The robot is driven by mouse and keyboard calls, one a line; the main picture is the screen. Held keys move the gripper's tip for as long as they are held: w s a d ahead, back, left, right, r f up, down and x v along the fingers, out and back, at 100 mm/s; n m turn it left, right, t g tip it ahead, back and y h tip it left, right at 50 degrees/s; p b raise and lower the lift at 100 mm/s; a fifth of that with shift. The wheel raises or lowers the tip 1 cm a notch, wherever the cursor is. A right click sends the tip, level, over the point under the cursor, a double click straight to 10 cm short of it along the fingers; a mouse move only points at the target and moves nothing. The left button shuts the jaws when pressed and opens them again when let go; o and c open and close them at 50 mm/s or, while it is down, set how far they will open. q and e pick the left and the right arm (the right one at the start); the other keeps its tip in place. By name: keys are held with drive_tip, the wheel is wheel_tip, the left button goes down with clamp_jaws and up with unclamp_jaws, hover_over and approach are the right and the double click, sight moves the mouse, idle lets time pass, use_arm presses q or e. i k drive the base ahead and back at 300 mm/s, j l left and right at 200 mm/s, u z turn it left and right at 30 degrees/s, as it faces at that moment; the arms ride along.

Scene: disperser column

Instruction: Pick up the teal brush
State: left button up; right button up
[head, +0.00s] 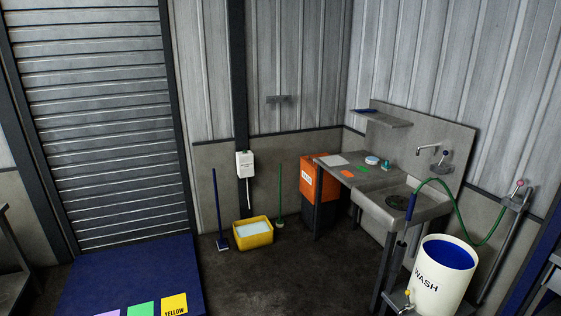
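A small teal object (386,164), which looks like the teal brush, is on the metal counter (376,182) left of the sink, at the right of the head view. It is too small for me to make out its bristles or handle. A round white and blue item (372,160) is just left of it. Neither of my grippers is in view, and nothing is seen touching the teal object.
A white WASH bucket (437,284) stands in front of the sink, with a green hose (463,216) above it. An orange bin (312,190), a yellow tub (253,234) and a blue long-handled tool (218,215) stand farther left. The middle floor is clear.

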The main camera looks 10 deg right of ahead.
sight(385, 166)
drive_tip(key=i+j, duration=0.1)
drive_tip(key=i, duration=2)
drive_tip(key=l+z, duration=0.05)
drive_tip(key=l, duration=0.05)
